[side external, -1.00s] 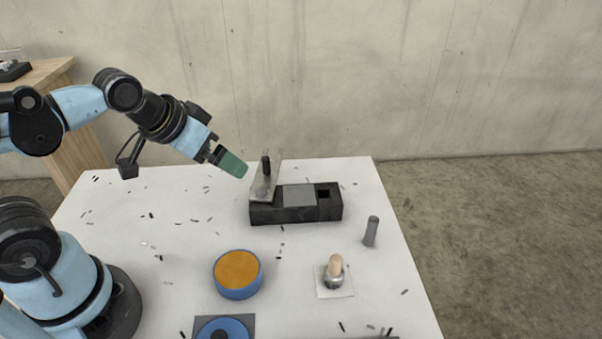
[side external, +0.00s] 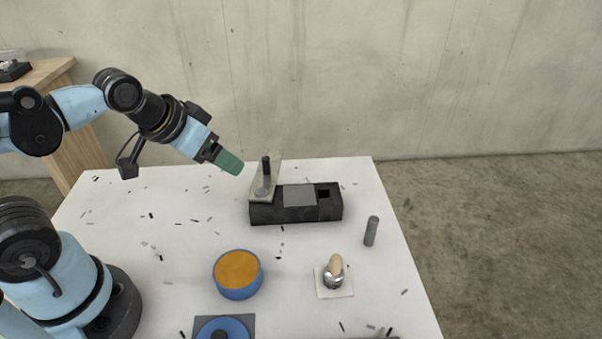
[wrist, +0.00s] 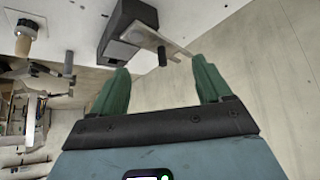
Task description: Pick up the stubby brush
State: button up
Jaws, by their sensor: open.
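My gripper (side external: 231,163) is high above the back of the table, left of the black box and well away from the brush. In the wrist view its green fingers are apart with nothing between them (wrist: 160,65).
A blue round tub with an orange top (side external: 238,271) and a blue disc (side external: 222,330) lie left of the brush. Small dark bits are scattered about.

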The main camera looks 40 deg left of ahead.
jog(key=shift+c, duration=0.9)
jog(key=n+g, duration=0.2)
jog(key=g, duration=0.4)
send_over(335, 268)
jog(key=f, duration=0.2)
jog(key=shift+w+a+f, duration=0.1)
jog(key=shift+w+f, duration=0.1)
jog(key=shift+f, duration=1.7)
jog(key=shift+w+a+f, duration=0.1)
jog(key=shift+w+f, duration=0.05)
jog(key=shift+f, duration=1.75)
jog(key=shift+w+a+f, duration=0.1)
jog(key=shift+w+f, duration=0.1)
jog(key=shift+f, duration=1.7)
jog(key=c, duration=1.1)
